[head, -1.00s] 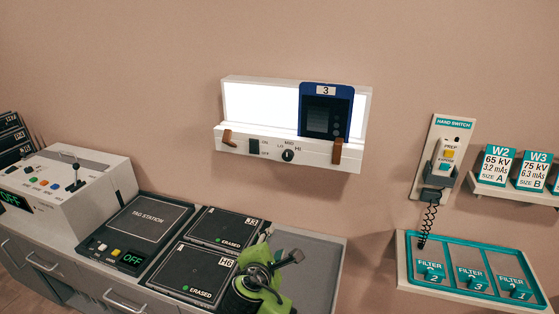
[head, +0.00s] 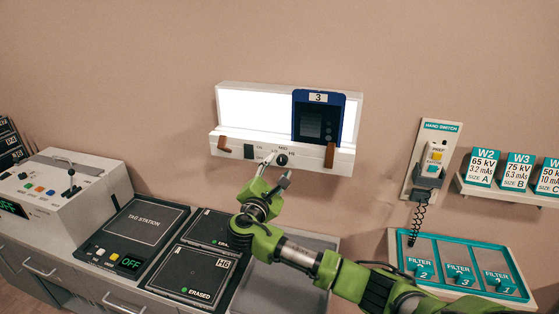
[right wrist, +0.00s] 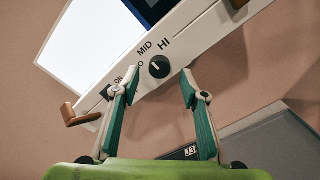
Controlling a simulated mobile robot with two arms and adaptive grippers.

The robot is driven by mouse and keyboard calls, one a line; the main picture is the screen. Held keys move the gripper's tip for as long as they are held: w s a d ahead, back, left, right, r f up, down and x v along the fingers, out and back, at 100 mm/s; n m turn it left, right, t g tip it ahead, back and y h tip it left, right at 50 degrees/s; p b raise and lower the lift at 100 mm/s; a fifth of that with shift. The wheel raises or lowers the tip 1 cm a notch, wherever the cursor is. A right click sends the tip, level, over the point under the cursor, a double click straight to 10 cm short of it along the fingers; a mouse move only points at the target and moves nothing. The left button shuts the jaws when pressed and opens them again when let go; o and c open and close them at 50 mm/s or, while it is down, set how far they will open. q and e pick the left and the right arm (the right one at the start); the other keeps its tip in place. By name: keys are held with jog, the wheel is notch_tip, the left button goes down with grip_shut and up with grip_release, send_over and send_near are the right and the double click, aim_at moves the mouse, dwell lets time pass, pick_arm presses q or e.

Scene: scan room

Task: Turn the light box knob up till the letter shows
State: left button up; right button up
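The white light box (head: 228,140) hangs on the wall with its panel lit. Its dark round knob (head: 282,160) sits on the front strip between the LO, MID and HI marks. A blue-framed film marked 3 (head: 318,97) stands against the right part of the panel; its dark face shows small squares, and I make out no letter. My right gripper (head: 279,171) is just below the knob. In the right wrist view the gripper (right wrist: 159,86) is open and empty, and the knob (right wrist: 159,67) lies just beyond its fingertips, apart from them. My left gripper is out of view.
A dark ON/OFF switch (head: 249,151) is left of the knob. Brown clips (head: 224,144) sit at the box's ends. Below are the tag station (head: 147,227) and dark cassettes (head: 199,275). The hand switch (head: 433,160) and filter tray (head: 400,250) are at right.

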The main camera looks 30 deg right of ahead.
aim_at(282, 160)
jog(key=shift+x, duration=1.4)
jog(key=shift+c, duration=0.5)
jog(key=c, duration=1)
